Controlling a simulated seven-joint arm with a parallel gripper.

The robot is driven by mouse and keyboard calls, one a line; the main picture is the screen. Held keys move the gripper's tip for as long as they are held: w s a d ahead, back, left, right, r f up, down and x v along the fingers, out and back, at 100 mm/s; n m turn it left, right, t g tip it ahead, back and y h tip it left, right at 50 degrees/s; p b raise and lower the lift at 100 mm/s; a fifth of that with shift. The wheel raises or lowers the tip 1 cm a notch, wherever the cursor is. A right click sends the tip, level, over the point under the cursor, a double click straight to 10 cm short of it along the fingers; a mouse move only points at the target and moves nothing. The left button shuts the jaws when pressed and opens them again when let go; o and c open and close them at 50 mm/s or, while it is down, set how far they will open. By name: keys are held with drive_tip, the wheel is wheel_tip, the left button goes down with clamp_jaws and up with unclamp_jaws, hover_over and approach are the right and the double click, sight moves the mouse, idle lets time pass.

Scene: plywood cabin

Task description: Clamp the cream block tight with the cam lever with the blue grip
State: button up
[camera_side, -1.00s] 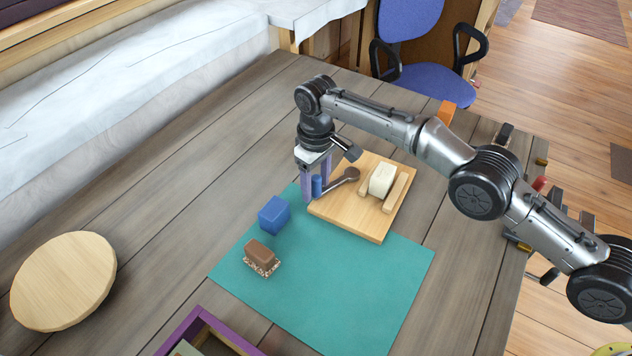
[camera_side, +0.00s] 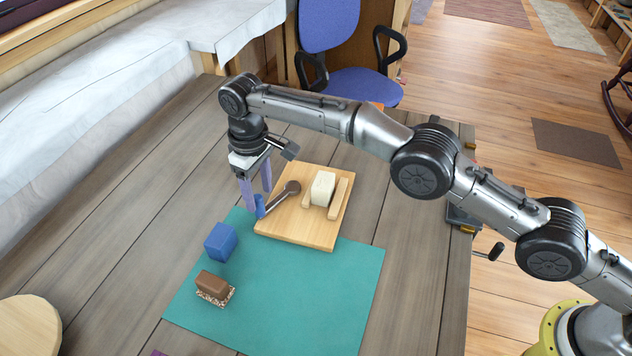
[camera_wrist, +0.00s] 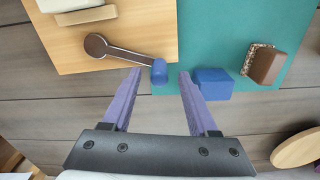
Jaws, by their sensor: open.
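The cream block (camera_side: 322,187) sits between two light wooden strips on a wooden board (camera_side: 300,232). A dark cam lever (camera_side: 279,200) pivots at a round hub on the board. Its arm points away from the block, past the board's edge, and ends in a blue grip (camera_side: 260,206). The wrist view shows the blue grip (camera_wrist: 159,71) and only an edge of the cream block (camera_wrist: 65,4). My gripper (camera_wrist: 160,74) is open, its purple fingers on either side of the blue grip, with gaps showing there. Contact is not visible.
A teal mat (camera_side: 300,290) lies beside and under the board's edge. A blue cube (camera_side: 221,242) and a brown block (camera_side: 212,284) on a speckled base stand on it. A round wooden disc (camera_side: 25,325) lies at the lower left. The mat's right part is clear.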

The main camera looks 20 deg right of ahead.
drive_tip(key=s+d+r, duration=0.7)
drive_tip(key=s+r, duration=0.1)
drive_tip(key=s, duration=0.2)
drive_tip(key=shift+s+d+r, duration=0.4)
